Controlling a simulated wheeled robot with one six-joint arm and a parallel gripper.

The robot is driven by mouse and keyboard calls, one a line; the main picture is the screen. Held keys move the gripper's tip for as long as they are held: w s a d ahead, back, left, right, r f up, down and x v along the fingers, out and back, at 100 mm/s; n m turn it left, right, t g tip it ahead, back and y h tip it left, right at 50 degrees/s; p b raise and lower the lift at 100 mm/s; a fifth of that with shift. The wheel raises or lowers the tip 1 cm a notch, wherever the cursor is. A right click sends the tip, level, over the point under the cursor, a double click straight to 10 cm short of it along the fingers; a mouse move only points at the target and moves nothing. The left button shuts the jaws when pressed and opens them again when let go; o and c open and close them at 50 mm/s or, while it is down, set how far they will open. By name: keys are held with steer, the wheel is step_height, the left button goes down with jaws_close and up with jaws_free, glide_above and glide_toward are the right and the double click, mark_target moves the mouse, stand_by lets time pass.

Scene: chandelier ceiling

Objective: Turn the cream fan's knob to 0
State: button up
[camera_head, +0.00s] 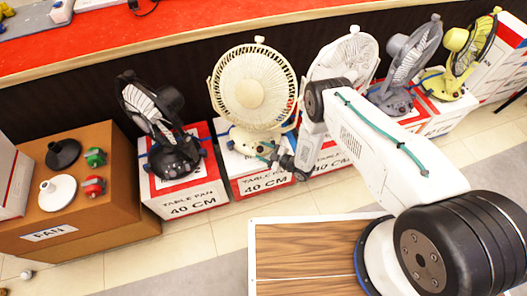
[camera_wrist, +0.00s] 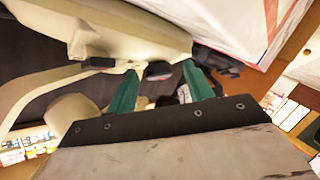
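The cream fan (camera_head: 251,86) stands on a white and red box, its round grille facing the room. My gripper (camera_head: 272,152) is at the front of its cream base (camera_head: 243,138). In the wrist view the cream base (camera_wrist: 150,35) fills the upper part. My gripper's two green fingers (camera_wrist: 160,73) are spread apart just in front of it. A small dark part (camera_wrist: 158,70) on the base's edge shows between the fingertips; I cannot tell whether it is the knob. A second dark part (camera_wrist: 98,63) lies left of the fingers. The knob's setting cannot be read.
A dark fan (camera_head: 155,120) stands on a box to the left, a white fan (camera_head: 343,58) close to the right, then grey (camera_head: 405,65) and yellow (camera_head: 468,50) fans. A brown box (camera_head: 80,200) with loose fan parts is at far left.

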steer(key=v, duration=0.7)
steer(key=shift+s+d, duration=0.25)
steer(key=shift+d, duration=0.05)
steer(key=shift+a, duration=0.1)
stand_by(0.3)
